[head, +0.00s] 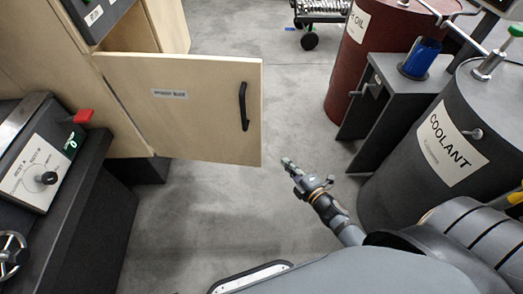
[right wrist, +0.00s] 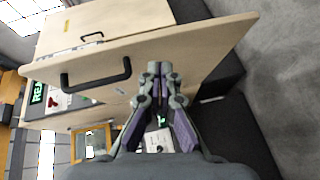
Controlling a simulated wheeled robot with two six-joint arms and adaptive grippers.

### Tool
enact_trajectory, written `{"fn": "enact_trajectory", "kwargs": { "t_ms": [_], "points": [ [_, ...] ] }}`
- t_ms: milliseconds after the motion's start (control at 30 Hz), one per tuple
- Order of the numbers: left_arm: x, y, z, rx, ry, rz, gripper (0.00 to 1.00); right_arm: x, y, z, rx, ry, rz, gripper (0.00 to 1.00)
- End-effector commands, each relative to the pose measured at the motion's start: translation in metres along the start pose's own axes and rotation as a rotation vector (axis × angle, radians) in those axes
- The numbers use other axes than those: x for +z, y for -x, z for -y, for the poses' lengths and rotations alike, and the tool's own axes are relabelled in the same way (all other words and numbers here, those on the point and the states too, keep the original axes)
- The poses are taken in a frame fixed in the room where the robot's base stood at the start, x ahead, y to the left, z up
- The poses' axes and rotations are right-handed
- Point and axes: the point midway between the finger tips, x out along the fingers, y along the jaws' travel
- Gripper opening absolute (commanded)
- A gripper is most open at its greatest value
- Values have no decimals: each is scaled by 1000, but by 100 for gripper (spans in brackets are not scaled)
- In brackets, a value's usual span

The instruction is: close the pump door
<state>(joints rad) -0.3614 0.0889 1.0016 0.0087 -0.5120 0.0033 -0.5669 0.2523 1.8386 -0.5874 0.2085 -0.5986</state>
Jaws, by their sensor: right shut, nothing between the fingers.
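The pump door, taken to be the pale wooden door (head: 180,105), stands wide open on its cabinet (head: 50,55). It has a black bar handle (head: 243,106) near its free edge and a small label too blurred to read. My right gripper (head: 288,162) is shut and empty, just right of the door's lower free corner in the head view. In the right wrist view the shut fingertips (right wrist: 160,68) overlap the wooden door (right wrist: 200,48), with the handle (right wrist: 95,77) to their left. I cannot tell whether they touch it. My left gripper is not in view.
A grey coolant barrel (head: 400,190) and a red oil barrel (head: 372,60) stand at the right, with a dark stand (head: 385,95) between them. A control console (head: 40,175) is at the left. The concrete floor (head: 200,215) below the door is clear.

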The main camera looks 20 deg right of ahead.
Motion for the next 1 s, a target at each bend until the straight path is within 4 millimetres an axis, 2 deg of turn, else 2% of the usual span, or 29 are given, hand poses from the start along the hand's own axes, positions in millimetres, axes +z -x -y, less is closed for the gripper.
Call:
{"fn": "enact_trajectory", "kwargs": {
  "t_ms": [33, 100, 200, 367, 467, 567, 800, 900, 1000],
  "points": [
    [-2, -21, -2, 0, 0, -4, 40, -12, -3, -4, 51, 71, -47, 0],
    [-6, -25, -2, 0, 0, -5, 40, -28, -2, -25, 106, 149, -92, 0],
    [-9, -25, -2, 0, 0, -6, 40, -41, 1, -41, 144, 203, -123, 0],
    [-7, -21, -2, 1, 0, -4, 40, -43, -1, -49, 151, 211, -126, 0],
    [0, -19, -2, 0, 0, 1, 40, -44, -9, -53, 153, 210, -123, 0],
    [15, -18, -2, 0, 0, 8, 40, -47, -25, -57, 154, 207, -123, 0],
    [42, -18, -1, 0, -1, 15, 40, -54, -78, -62, 152, 205, -124, 0],
    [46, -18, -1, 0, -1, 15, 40, -57, -98, -63, 152, 204, -125, 0],
    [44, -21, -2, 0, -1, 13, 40, -46, -112, -64, 150, 210, -125, 0]
  ]
}}
